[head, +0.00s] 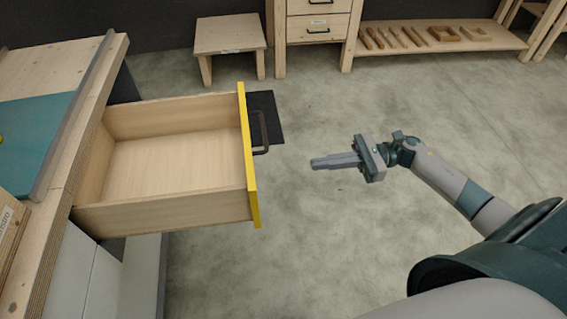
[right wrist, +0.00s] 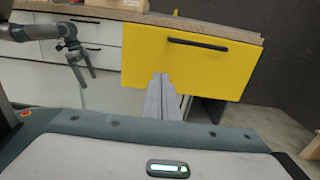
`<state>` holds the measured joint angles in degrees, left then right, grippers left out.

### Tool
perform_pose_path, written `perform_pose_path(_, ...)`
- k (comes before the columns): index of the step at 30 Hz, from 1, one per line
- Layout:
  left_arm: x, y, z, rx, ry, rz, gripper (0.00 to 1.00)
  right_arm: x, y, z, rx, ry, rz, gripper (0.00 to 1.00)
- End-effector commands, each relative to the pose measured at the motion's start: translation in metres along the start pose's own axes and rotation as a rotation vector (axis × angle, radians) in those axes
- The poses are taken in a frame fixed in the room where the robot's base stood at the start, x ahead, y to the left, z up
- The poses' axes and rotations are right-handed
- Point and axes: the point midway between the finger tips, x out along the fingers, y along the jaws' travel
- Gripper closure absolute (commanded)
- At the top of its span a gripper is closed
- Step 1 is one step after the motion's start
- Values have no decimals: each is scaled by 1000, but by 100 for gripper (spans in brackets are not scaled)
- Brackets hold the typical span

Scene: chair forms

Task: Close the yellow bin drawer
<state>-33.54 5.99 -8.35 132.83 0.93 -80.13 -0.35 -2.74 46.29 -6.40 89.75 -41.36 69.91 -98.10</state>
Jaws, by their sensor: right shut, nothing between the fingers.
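The yellow-fronted drawer (head: 249,185) is pulled far out of the workbench on the left, and its pale wooden inside is empty. Its dark handle (head: 262,132) is on the outer face. The yellow front also fills the upper middle of the right wrist view (right wrist: 225,72). My right gripper (head: 313,163) is shut and empty, right of the yellow front with a gap between; its fingers point at the front. They also show in the right wrist view (right wrist: 163,78), below the handle. My left gripper (right wrist: 86,76) shows there at the left, its fingers apart.
The workbench top (head: 60,165) has a teal mat (head: 35,135) on it. A low wooden stool (head: 230,36) and a wooden cabinet (head: 318,28) stand at the back. A dark flat patch (head: 270,105) lies on the floor behind the handle. The floor around my right gripper is clear.

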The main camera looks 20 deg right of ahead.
Motion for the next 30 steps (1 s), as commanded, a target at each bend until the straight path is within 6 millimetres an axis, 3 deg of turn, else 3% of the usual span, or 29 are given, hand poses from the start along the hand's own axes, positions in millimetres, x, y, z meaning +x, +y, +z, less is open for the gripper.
perform_pose_path(8, -4, -4, 4, -2, -29, -12, 8, 20, 0, 2, 0, -3, 0, 100)
perform_pose_path(14, -7, -10, 11, -5, -70, -26, 8, 51, 0, 3, 1, -4, 1, 100)
perform_pose_path(22, 33, -12, 14, -6, -81, -24, 8, 100, 0, 3, 1, -4, 0, 100)
perform_pose_path(30, 59, -13, 19, -5, -82, -21, 8, 130, 0, 2, 2, -2, -1, 100)
